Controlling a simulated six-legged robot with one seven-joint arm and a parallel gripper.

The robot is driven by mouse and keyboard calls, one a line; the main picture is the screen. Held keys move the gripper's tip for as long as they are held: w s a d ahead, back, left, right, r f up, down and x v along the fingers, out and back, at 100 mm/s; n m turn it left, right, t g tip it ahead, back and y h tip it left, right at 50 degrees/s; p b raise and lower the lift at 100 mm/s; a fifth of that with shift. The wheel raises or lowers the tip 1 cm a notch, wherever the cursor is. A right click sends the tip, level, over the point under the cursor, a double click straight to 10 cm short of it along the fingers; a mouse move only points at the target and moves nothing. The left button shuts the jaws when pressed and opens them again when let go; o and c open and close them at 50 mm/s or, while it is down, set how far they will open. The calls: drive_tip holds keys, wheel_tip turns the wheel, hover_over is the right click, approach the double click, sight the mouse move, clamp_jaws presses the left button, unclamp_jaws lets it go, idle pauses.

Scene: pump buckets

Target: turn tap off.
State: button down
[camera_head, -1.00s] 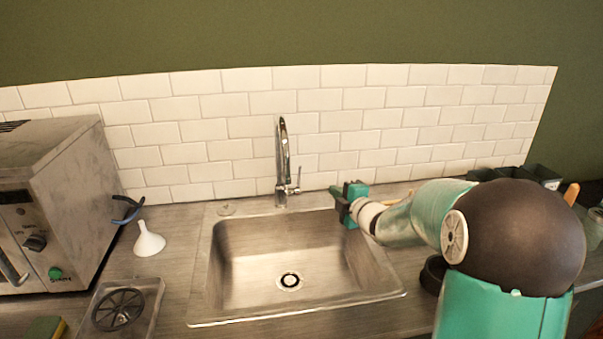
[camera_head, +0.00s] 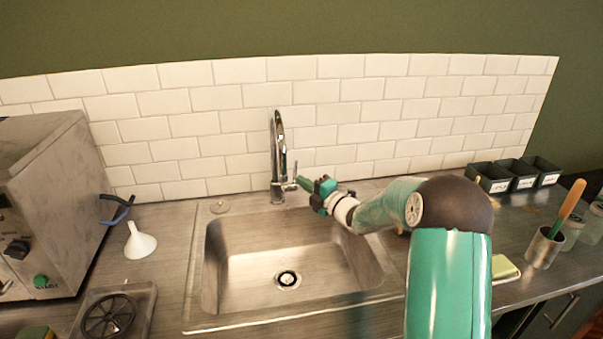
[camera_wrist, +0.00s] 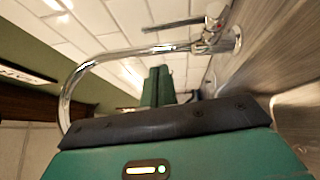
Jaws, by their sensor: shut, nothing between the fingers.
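The chrome tap (camera_head: 279,150) stands behind the sink, its tall spout curving over the basin. Its small side lever (camera_head: 293,180) is on the right of the body. My gripper (camera_head: 303,183) is shut and empty, with its green fingers pointing left, close to the lever's right side; I cannot tell whether they touch. In the wrist view the tap's spout (camera_wrist: 75,80) arches on the left. The thin lever (camera_wrist: 172,25) shows above my shut fingers (camera_wrist: 155,86). I see no water stream.
The steel sink (camera_head: 200,290) has an empty basin. A white funnel (camera_head: 139,241) and a grey appliance (camera_head: 50,200) are on the left. Small dark bins (camera_head: 515,174) and a metal cup (camera_head: 543,248) are on the right. A tiled wall (camera_head: 370,110) is close behind the tap.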

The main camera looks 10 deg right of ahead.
drive_tip(key=w, duration=0.5)
drive_tip(key=shift+r, duration=0.3)
